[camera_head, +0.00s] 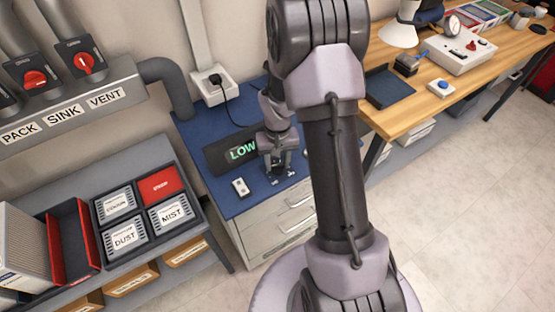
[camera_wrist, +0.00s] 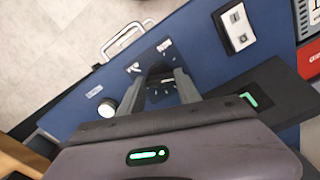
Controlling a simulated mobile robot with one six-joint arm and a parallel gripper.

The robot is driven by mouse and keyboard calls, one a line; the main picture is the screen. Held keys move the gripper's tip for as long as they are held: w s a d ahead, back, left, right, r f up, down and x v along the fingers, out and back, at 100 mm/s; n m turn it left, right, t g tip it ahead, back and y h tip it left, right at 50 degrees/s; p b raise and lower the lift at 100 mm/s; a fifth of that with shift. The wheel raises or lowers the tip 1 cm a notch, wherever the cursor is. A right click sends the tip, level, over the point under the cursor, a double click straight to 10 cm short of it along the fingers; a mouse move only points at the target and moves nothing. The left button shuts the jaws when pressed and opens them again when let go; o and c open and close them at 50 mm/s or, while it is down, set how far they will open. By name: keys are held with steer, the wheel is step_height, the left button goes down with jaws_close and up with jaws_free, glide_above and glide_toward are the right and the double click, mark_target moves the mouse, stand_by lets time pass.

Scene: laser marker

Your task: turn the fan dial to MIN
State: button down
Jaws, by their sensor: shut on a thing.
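My gripper (camera_head: 279,170) points down at the blue bench top, just right of a black display that reads LOW in green (camera_head: 226,157). In the wrist view my gripper (camera_wrist: 162,88) has its two fingers closed around a small dark dial (camera_wrist: 161,87). Most of the dial is hidden by the fingers. Small white labels are printed on the blue surface by the fingertips, too blurred to read. I cannot tell where the dial points. The display also shows at the right of the wrist view (camera_wrist: 285,95), partly hidden.
A white switch plate (camera_head: 240,188) lies left of my gripper and shows in the wrist view (camera_wrist: 237,28). A round white knob (camera_wrist: 107,108) sits close by on the other side. Labelled boxes (camera_head: 125,238) stand on the left shelf. A wooden bench (camera_head: 425,105) is at right.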

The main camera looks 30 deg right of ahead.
mark_target(277, 165)
steer(key=n+p, duration=0.2)
steer(key=n, duration=0.4)
steer(key=shift+r+n, duration=0.1)
steer(key=shift+n, duration=0.2)
steer(key=n+p, duration=0.2)
steer(key=n, duration=0.4)
steer(key=shift+n, duration=0.4)
steer(key=c, duration=0.8)
jaws_free()
steer(key=shift+c, duration=0.2)
step_height(277, 165, up, 17)
steer(key=p, duration=0.5)
steer(key=shift+r, duration=0.1)
